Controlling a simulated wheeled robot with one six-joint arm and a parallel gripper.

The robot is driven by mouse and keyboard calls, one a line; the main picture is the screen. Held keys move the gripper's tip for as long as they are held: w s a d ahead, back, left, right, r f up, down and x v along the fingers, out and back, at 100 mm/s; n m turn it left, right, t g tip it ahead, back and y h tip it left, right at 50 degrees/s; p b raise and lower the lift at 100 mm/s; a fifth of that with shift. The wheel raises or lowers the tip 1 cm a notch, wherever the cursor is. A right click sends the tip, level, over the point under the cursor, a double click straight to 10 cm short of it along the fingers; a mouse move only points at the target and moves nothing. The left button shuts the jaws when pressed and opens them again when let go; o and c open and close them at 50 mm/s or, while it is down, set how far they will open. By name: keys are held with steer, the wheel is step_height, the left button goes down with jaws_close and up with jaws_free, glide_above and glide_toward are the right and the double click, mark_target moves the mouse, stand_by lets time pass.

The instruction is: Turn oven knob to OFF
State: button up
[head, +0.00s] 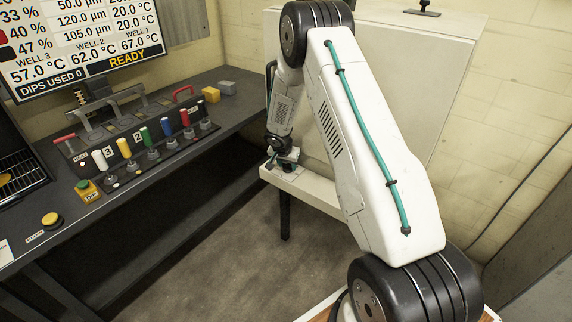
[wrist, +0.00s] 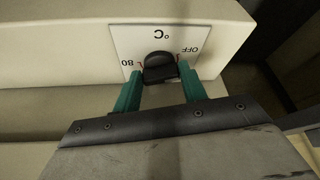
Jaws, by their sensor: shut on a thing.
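The oven knob (wrist: 159,62) is black and sits on a white dial plate (wrist: 125,38) marked 80 at left, °C at the top and OFF at right. My gripper (wrist: 160,73) has its green fingers on either side of the knob and is shut on it. Which mark the knob points to I cannot tell. In the head view my gripper (head: 284,161) is at the front ledge of the white oven (head: 400,62), and the knob is too small to make out there.
Floor (head: 235,250) is clear between bench and arm.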

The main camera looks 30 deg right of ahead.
steer(key=shift+s+d+n+t+y, duration=0.1)
steer(key=shift+n+t+y, duration=0.3)
steer(key=shift+n, duration=0.9)
steer(key=o, duration=1)
steer(key=v, duration=0.7)
steer(key=shift+s+r, duration=0.2)
steer(key=shift+r, duration=0.15)
